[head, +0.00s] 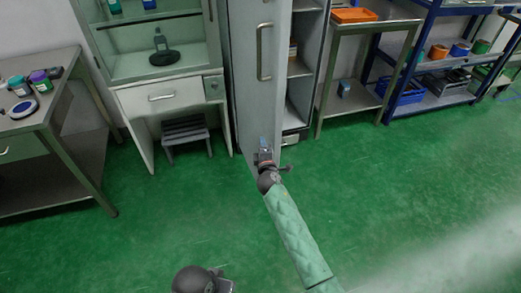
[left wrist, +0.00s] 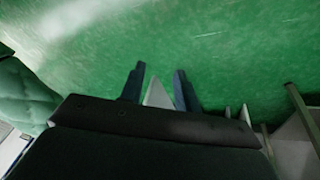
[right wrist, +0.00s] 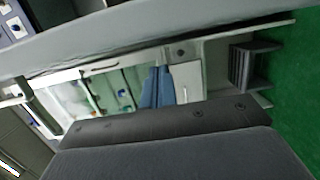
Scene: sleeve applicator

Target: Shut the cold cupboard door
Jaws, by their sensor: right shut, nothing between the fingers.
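The cold cupboard (head: 302,75) is the tall grey unit in the middle of the head view. Its door (head: 271,105) stands open, and inner shelves show to the door's right. A long upright handle (head: 264,52) is on the door's face. My right gripper (head: 266,145) is shut and empty, in front of the door's lower part; I cannot tell whether it touches. Its closed fingers (right wrist: 156,88) also show in the right wrist view, below a wide grey surface. My left gripper (left wrist: 158,88) is open, with its fingers apart over the green floor. A pale wedge shows between them.
A white workstation with a drawer (head: 165,96) and a grey step stool (head: 185,132) beneath stands left of the cupboard. A metal table (head: 350,32) and blue shelving (head: 397,45) stand right. A bench (head: 38,117) is far left. The green floor in front is clear.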

